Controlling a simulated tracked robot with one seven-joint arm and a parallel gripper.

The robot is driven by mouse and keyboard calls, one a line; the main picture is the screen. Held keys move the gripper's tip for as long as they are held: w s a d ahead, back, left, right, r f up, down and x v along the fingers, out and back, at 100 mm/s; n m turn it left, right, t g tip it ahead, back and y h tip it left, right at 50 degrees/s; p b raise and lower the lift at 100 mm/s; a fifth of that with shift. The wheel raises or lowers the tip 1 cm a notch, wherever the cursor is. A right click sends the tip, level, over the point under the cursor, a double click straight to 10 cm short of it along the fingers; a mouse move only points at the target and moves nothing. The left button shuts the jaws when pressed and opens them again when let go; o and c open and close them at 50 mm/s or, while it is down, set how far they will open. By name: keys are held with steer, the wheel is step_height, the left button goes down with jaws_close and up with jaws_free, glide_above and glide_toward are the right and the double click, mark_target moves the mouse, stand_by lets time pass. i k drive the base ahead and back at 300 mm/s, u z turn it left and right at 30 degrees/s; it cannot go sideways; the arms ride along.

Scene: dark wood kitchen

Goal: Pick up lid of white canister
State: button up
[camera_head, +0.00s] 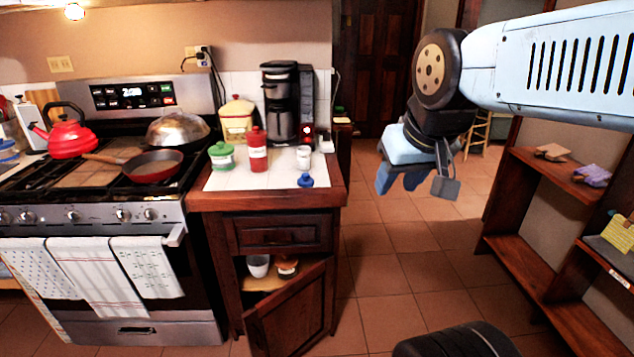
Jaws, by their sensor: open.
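Several containers stand on the white-tiled counter (250,183), and I cannot tell for certain which is the white canister. One is a small white container (303,159) at the right. Another is a squat green and white canister (221,163) with a green lid (220,149) on it, at the left. My gripper (413,190) is open and empty. It hangs in the air right of the counter, apart from all the containers, with its fingers pointing down.
A red bottle (257,155), a cream canister (236,124), a coffee maker (281,105) and a small blue item (305,181) share the counter. The cabinet door (290,315) below stands open. A stove (110,215) is at left, shelves (560,240) at right. The floor (385,265) between is clear.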

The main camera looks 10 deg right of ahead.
mark_target(305, 181)
steer(key=u, duration=0.2)
steer(key=i, duration=0.9)
steer(key=z, duration=0.1)
